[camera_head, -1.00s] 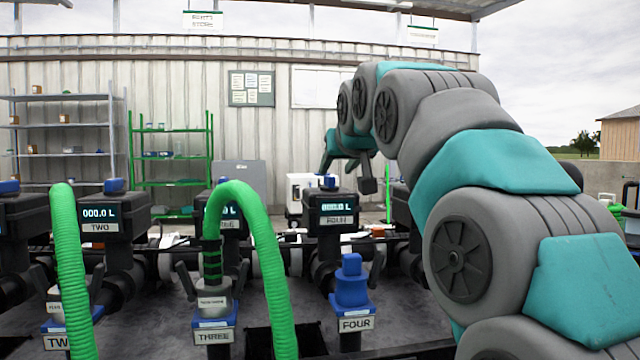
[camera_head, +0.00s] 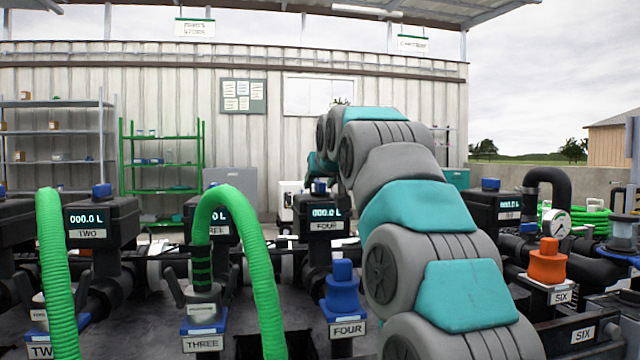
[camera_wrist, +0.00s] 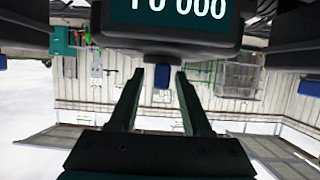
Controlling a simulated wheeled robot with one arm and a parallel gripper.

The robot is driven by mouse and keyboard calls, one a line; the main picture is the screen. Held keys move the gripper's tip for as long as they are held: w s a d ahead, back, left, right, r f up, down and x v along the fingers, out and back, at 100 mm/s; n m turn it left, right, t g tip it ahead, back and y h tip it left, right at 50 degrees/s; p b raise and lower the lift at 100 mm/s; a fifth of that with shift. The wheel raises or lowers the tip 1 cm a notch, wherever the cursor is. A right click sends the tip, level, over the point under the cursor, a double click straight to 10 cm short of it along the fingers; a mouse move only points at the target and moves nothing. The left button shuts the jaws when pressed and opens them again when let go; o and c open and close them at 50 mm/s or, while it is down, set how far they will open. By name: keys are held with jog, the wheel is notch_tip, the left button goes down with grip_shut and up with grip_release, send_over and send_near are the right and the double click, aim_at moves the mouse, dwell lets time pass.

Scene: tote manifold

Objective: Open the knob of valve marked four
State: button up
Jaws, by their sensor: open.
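The unit labelled FOUR (camera_head: 325,234) is a black housing with a lit 000.0 L display, left of my arm in the head view. A blue knob (camera_head: 319,187) sits on its top. In the wrist view, which is upside down, the housing (camera_wrist: 172,42) fills the top and the blue knob (camera_wrist: 162,77) shows in the gap between my fingers. My gripper (camera_wrist: 156,84) is open, its fingertips on either side of the knob in the picture; I cannot tell whether they touch it.
A blue capped fitting labelled FOUR (camera_head: 342,292) stands in front, close to my arm. Green hose (camera_head: 255,255) arches over the THREE fitting (camera_head: 203,325). An orange cap (camera_head: 548,262) marks SIX at the right. Other metering housings (camera_head: 103,222) flank the row.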

grip_shut()
dwell(0.3)
dwell(0.3)
